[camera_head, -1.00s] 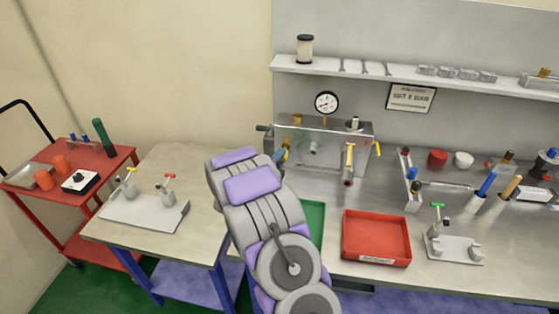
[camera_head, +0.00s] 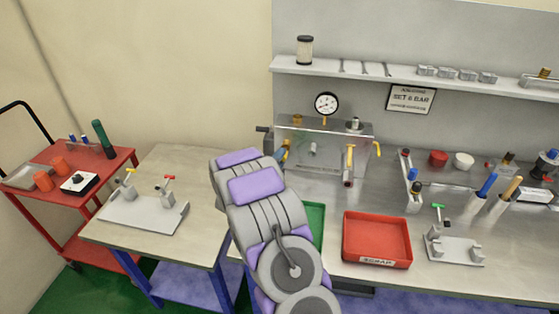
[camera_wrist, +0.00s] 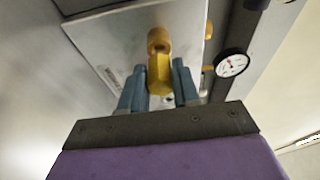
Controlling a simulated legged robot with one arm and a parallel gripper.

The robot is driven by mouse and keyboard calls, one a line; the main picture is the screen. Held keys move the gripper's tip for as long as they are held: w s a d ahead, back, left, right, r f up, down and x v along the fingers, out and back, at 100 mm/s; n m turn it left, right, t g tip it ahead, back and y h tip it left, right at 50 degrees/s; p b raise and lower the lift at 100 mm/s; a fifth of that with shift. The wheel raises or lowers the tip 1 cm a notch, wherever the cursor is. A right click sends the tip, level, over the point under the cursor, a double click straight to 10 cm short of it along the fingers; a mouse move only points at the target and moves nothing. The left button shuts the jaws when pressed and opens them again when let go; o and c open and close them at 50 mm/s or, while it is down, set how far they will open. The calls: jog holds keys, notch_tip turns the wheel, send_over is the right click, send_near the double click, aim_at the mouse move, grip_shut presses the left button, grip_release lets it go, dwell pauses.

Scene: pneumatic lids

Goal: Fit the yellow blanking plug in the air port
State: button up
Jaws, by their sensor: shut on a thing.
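My gripper (camera_wrist: 160,88) is shut on the yellow plug (camera_wrist: 159,77), which sits between its blue fingers in the wrist view. A rounder orange-yellow piece (camera_wrist: 158,41) lies just beyond the plug, against the pale face of the metal manifold (camera_wrist: 105,50). I cannot tell whether this is the air port or part of the plug, nor whether the plug is seated. In the head view, my blue fingers (camera_head: 283,152) are at the left end of the manifold (camera_head: 330,133), and my arm hides much of the area below. The plug is barely visible there.
A pressure gauge (camera_head: 326,103) stands on the manifold and also shows in the wrist view (camera_wrist: 232,63). A yellow-handled valve (camera_head: 349,160) sticks out at its right front. A red scrap tray (camera_head: 376,262) and a partly hidden green tray (camera_head: 315,222) lie in front.

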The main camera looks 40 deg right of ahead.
jog(key=shift+x, duration=0.85)
jog(key=o, duration=1.1)
jog(key=shift+w, duration=0.25)
jog(key=shift+a, duration=0.1)
jog(key=b+v, duration=0.3)
jog(key=v, duration=0.4)
jog(key=p+v, duration=0.2)
jog(key=v, duration=1.5)
jog(key=shift+s+a+f, duration=0.1)
jog(key=shift+s+a, duration=0.05)
jog(key=shift+s, duration=0.05)
